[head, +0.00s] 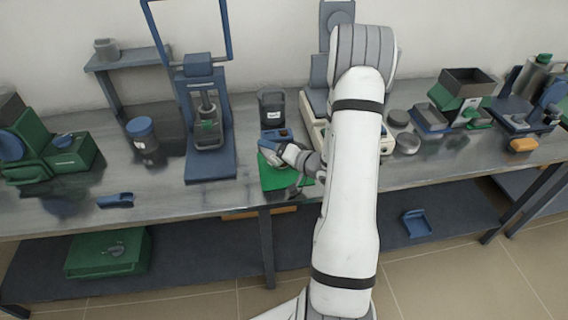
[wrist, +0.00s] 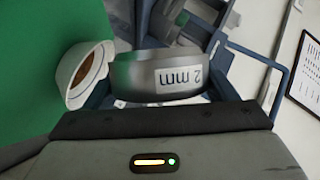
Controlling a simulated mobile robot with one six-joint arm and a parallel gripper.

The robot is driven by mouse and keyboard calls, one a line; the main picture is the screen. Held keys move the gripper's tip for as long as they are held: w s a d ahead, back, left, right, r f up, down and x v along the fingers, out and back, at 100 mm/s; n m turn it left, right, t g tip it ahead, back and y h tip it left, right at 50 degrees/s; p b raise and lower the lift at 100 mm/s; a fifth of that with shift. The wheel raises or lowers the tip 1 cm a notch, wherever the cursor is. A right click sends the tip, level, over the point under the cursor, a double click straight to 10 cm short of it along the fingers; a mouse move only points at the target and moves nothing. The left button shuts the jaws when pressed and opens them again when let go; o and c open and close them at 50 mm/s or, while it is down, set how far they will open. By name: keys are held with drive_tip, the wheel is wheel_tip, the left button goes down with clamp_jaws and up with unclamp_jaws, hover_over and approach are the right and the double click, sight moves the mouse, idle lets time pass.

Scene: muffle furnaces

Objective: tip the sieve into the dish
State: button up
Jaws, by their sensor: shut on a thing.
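My gripper (head: 298,157) is over the green mat in the head view. In the wrist view its dark jaws (wrist: 160,118) are shut on the sieve (wrist: 165,76), a grey ring with a white "2 mm" label. The sieve appears turned on its side, beside the white dish (wrist: 82,76). The dish has brown material in it and stands against the green mat. Whether sieve and dish touch, and what is inside the sieve, I cannot tell. In the head view the gripper and arm largely hide sieve and dish.
The green mat (head: 275,179) lies at the bench's front edge. A dark mug-like container (head: 271,108) stands behind it. A blue press (head: 208,125) stands to the left, a balance (head: 314,128) behind my arm. Dark round pans (head: 407,143) lie to the right.

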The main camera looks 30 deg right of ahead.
drive_tip(key=shift+a+f+n+h+b, duration=0.25)
drive_tip(key=shift+n+h+b, duration=0.15)
drive_tip(key=shift+n+b, duration=0.3)
drive_tip(key=shift+a+n+g+h+b, duration=0.25)
drive_tip(key=shift+n+g+h+b, duration=0.05)
drive_tip(key=shift+n+b, duration=0.35)
drive_tip(key=shift+r, duration=0.1)
drive_tip(key=shift+n, duration=0.25)
drive_tip(key=shift+a+f+n+h+b, duration=0.1)
drive_tip(key=shift+f+n+h+b, duration=0.45)
drive_tip(key=shift+b, duration=0.55)
drive_tip(key=shift+s+a+f+n+h+b, duration=0.1)
drive_tip(key=shift+n+h+b, duration=0.15)
drive_tip(key=shift+n+b, duration=0.4)
drive_tip(key=shift+h+b, duration=0.3)
drive_tip(key=shift+b, duration=0.3)
